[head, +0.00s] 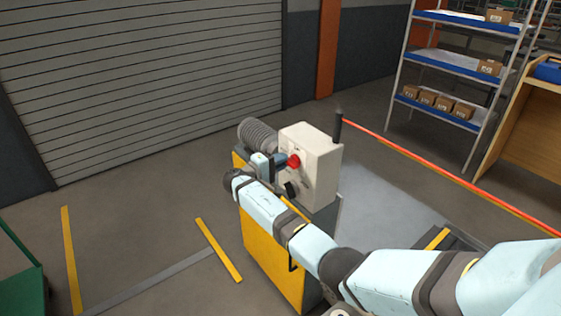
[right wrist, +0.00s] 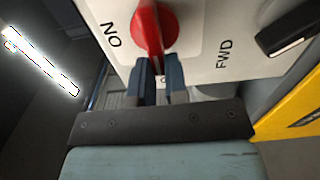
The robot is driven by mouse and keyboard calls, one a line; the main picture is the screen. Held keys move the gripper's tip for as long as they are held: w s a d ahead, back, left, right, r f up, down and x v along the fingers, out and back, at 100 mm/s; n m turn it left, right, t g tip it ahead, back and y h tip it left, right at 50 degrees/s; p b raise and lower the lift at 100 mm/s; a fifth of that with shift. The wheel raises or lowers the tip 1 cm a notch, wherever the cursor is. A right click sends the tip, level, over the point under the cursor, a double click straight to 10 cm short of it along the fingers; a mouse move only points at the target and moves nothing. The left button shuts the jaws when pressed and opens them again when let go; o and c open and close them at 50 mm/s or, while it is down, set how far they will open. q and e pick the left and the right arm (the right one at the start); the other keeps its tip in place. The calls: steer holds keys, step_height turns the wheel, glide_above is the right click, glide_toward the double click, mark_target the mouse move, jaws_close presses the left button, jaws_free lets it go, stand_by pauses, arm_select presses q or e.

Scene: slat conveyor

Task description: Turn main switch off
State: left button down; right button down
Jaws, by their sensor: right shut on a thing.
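The main switch is a red rotary knob (head: 294,160) on the front of a light grey control box (head: 320,165). In the right wrist view the red knob (right wrist: 154,28) is large, with its grip bar running nearly up and down in the picture. My right gripper (head: 281,161) is shut on the knob, and in the right wrist view its two dark blue fingers (right wrist: 158,72) sit one on each side of the bar. Lettering like "NO" shows to the left of the knob and "FWD" to the right. Other lettering below is partly hidden by the fingers. My left gripper is not in view.
A black selector handle (right wrist: 290,28) sits right of the knob in the right wrist view. The box stands on a yellow cabinet (head: 262,245). A red barrier bar (head: 440,170) reaches right from a dark post. Open floor lies to the left.

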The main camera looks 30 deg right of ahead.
steer(key=c, duration=1.1)
jaws_free()
steer(key=shift+c, duration=0.2)
steer(key=s+a+b, duration=0.1)
steer(key=a, duration=1.3)
steer(key=shift+b, duration=0.4)
steer(key=shift+s+f, duration=0.1)
